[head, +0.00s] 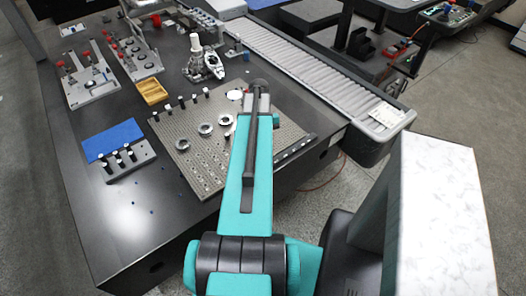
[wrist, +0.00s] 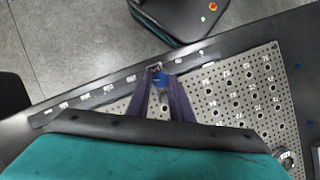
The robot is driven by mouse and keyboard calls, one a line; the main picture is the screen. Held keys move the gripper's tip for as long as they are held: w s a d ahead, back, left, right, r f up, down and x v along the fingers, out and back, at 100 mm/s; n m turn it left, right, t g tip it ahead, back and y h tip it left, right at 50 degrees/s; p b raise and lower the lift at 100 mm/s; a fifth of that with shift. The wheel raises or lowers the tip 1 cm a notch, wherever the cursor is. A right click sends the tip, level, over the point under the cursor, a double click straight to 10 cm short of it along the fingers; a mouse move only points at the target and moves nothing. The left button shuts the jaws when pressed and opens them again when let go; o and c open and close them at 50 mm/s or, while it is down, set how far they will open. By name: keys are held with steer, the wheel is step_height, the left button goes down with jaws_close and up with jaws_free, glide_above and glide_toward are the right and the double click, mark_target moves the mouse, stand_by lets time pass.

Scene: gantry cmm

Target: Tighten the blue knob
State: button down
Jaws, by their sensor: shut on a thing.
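The blue knob (wrist: 159,78) shows in the wrist view, at the dark rail (wrist: 120,86) along the edge of the perforated plate (wrist: 240,85). My gripper (wrist: 161,86) is over it, with its two dark purple fingers on either side, shut on the knob. The knob's lower part and its thread are hidden. In the head view my teal arm reaches over the plate (head: 190,162) and covers the gripper and the knob.
Ring parts (head: 205,128) and several black-topped pins stand on the plate. A pin block (head: 128,162), a blue mat (head: 112,138) and a yellow tray (head: 151,91) lie left. A roller conveyor (head: 300,70) runs along the table's right side. Clamp fixtures (head: 88,76) stand at back left.

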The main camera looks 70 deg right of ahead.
steer(key=shift+m, duration=0.4)
steer(key=c, duration=1.6)
jaws_free()
steer(key=shift+o, duration=0.2)
steer(key=shift+d+r, duration=0.1)
steer(key=shift+r, duration=0.05)
steer(key=p+v, duration=0.4)
steer(key=v, duration=0.3)
steer(key=shift+p, duration=0.4)
steer(key=shift+s+d, duration=0.1)
steer(key=shift+s, duration=0.1)
